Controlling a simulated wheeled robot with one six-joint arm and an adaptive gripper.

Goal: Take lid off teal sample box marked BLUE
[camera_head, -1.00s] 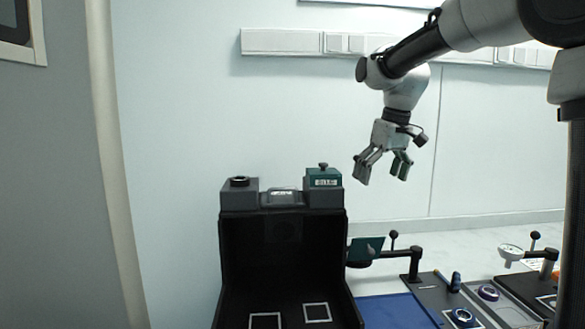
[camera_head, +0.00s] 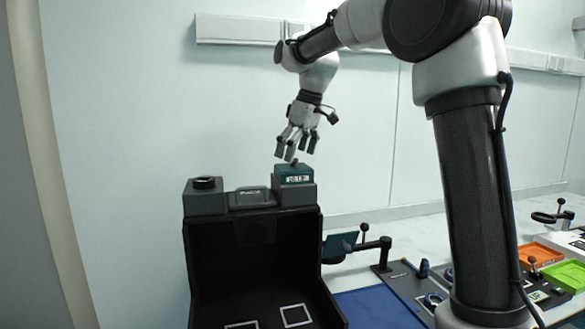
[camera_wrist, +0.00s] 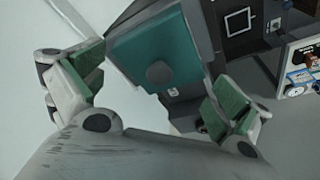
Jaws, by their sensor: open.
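The teal sample box (camera_head: 294,174) sits on the right-hand grey block on top of a black housing. My gripper (camera_head: 297,150) is open just above the box, fingers pointing down. In the wrist view the green-padded fingers (camera_wrist: 160,90) stand to either side of the lid and knob. Whether they touch the lid cannot be told.
The black housing (camera_head: 250,262) is below, with a grey block carrying a black ring (camera_head: 204,183) at its left. To the right are a blue mat (camera_head: 375,309), a small arm stand (camera_head: 385,252), and orange (camera_head: 540,255) and green (camera_head: 568,275) trays.

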